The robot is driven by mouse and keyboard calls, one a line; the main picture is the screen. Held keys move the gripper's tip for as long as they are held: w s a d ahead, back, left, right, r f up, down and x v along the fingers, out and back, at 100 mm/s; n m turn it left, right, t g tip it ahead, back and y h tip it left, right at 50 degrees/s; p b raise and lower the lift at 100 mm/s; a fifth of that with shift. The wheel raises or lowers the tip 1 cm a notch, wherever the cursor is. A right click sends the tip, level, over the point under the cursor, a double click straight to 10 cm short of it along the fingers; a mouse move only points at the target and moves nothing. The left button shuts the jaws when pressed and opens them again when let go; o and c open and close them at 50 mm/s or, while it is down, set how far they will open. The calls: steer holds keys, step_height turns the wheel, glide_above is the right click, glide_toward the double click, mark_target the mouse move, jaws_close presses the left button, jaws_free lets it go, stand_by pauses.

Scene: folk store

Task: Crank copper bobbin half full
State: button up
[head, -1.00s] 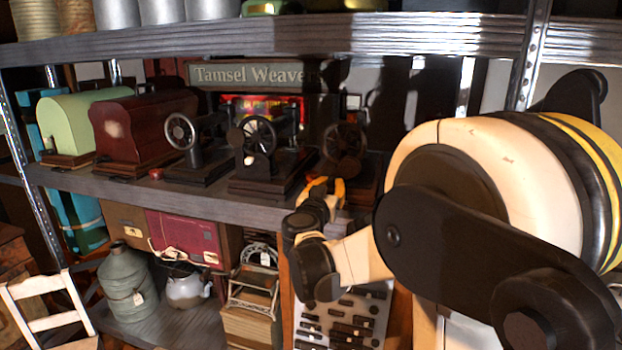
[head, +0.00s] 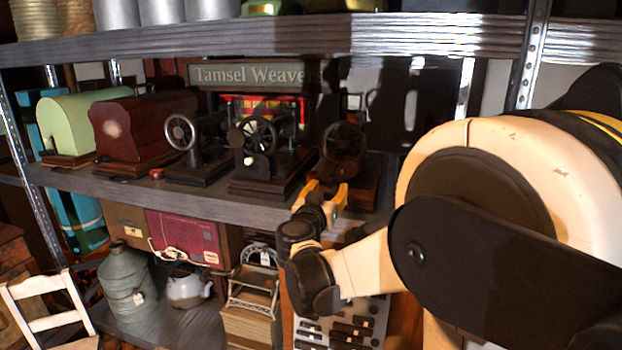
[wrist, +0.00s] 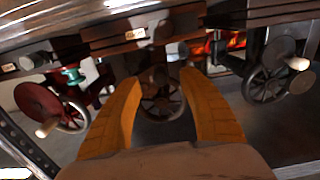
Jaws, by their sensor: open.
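Several hand-crank machines stand in a row on the middle shelf (head: 120,192). A dark machine in shadow (head: 345,145) stands at the right of the row, and its spoked wheel (wrist: 160,100) shows between my fingers in the wrist view. My gripper (head: 326,188) is open and empty in front of this machine, at about shelf height. Its two orange fingers are spread in the wrist view (wrist: 163,75). A black spoked wheel with a crank (wrist: 272,80) is at the right there. A dark red wheel with a pale knob (wrist: 52,108) is at the left. I cannot make out a copper bobbin.
The wrist view appears upside down. A teal spool-like part (wrist: 72,75) is near the red wheel. A maroon case (head: 150,125) and a green case (head: 80,115) fill the shelf's left. A metal upright (head: 527,65) stands right of the row. An upper shelf (head: 280,38) runs overhead.

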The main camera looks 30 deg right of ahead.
steer(key=v, duration=0.6)
steer(key=shift+p, duration=0.3)
steer(key=shift+s, duration=0.1)
steer(key=s+a+f+n+g+y, duration=0.2)
steer(key=s+a+f+n+y, duration=0.3)
steer(key=s+a, duration=0.5)
steer(key=s+a+f+n+g+y, duration=0.2)
steer(key=s+a+f+n+y, duration=0.3)
steer(key=s+a+f+y, duration=0.3)
steer(key=s+a, duration=0.2)
steer(key=a, duration=0.2)
steer(key=shift+g+y, duration=0.3)
steer(key=shift+y, duration=0.1)
